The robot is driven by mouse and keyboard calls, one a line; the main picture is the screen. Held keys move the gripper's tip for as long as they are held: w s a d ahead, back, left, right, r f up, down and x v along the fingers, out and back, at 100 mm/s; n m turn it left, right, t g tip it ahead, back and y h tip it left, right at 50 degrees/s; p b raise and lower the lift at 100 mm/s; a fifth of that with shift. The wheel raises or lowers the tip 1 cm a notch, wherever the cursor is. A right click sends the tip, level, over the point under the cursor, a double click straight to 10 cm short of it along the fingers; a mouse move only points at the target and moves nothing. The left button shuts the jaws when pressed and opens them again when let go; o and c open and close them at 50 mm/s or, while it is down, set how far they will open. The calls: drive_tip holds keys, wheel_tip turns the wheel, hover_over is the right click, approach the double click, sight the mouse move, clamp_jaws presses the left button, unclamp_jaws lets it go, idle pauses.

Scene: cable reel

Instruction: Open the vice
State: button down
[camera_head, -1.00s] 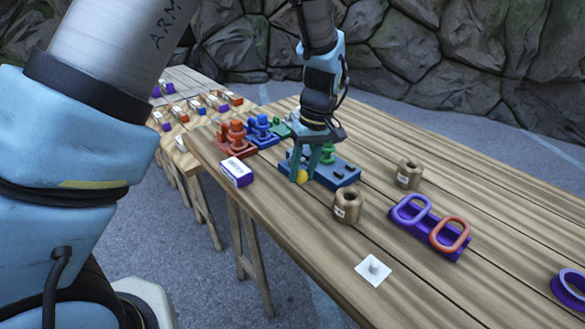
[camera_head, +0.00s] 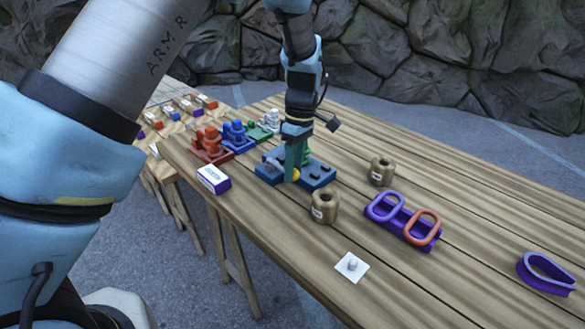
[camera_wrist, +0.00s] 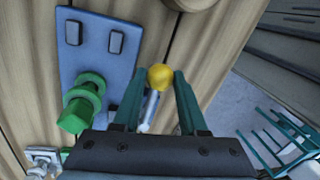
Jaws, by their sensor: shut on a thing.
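The blue base plate (camera_head: 318,178) with dark slots lies near the far end of the table; I take it to be the vice. In the wrist view the plate (camera_wrist: 88,30) is at upper left, with a green bolt-like part (camera_wrist: 80,105) on it. A yellow ball (camera_wrist: 160,77) tops a pale metal bar beside the plate; the ball also shows in the head view (camera_head: 295,176). My gripper (camera_head: 291,174) is down at the plate's near side.
Orange (camera_head: 210,146), blue (camera_head: 234,136) and green (camera_head: 258,132) assemblies stand behind the plate. A white-purple box (camera_head: 213,180) lies at the left edge. Wooden spools (camera_head: 324,207) and a purple holder with rings (camera_head: 402,222) are to the right.

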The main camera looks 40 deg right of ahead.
drive_tip(key=shift+d+r, duration=0.1)
drive_tip(key=shift+c, duration=2.3)
unclamp_jaws()
wheel_tip(320, 180, up, 10)
drive_tip(key=d+b, duration=0.1)
drive_tip(key=b, duration=0.1)
drive_tip(key=shift+w+d+r+b, duration=0.25)
drive_tip(key=shift+w+d+b, duration=0.1)
drive_tip(key=shift+w+d, duration=0.1)
